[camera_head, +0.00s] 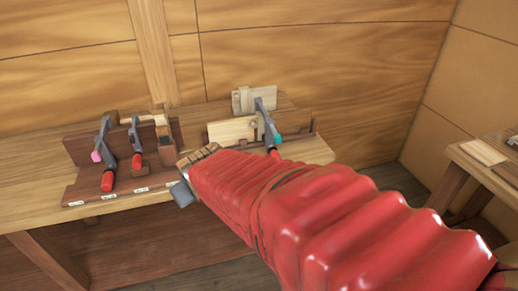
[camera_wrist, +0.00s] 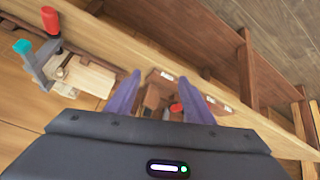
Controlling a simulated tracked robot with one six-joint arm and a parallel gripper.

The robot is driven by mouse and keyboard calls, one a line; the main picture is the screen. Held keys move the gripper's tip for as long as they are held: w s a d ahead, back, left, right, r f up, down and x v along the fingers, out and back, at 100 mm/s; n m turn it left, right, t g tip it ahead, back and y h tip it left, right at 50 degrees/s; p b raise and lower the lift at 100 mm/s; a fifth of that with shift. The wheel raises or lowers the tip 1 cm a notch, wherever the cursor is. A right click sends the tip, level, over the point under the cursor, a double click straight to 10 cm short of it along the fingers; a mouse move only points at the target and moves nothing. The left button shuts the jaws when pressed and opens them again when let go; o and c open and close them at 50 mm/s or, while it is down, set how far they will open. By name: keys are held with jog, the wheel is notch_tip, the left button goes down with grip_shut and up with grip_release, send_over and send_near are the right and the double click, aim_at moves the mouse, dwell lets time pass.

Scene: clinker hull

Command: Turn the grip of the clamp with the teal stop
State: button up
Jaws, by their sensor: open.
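The clamp with the teal stop (camera_head: 266,116) sits on pale wooden blocks toward the right part of the bench. Its teal stop (camera_head: 278,139) and red grip (camera_head: 274,152) face the front. In the wrist view the same clamp (camera_wrist: 36,68) is at upper left, with its red grip (camera_wrist: 49,20) and teal stop (camera_wrist: 22,47) in sight. My gripper (camera_wrist: 162,70) is open and empty, its purple fingers apart from the clamp and off to its right in that view. In the head view my red-sleeved arm largely hides the gripper.
A dark wooden rack (camera_head: 82,194) with small labels stands left on the bench, holding a clamp with a pink stop (camera_head: 102,140) and another red-gripped clamp (camera_head: 136,142). A plank wall rises behind. A second table (camera_head: 464,158) stands at right, with floor between.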

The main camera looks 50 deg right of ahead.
jog(key=w+d+f+h, duration=0.1)
jog(key=d+f, duration=0.2)
jog(key=d, duration=0.2)
jog(key=w+d+f, duration=0.2)
jog(key=d, duration=0.3)
jog(key=m+t+h, duration=0.1)
jog(key=t+h, duration=0.5)
jog(key=t, duration=0.2)
send_near(275, 155)
jog(key=shift+s+a+f, duration=0.25)
jog(key=shift+s+f, duration=0.6)
jog(key=shift+f, duration=0.05)
jog(key=shift+w, duration=0.1)
jog(key=x, duration=1.3)
jog(key=shift+w+d+f, duration=0.15)
jog(key=shift+w+d, duration=0.1)
jog(key=shift+d, duration=0.05)
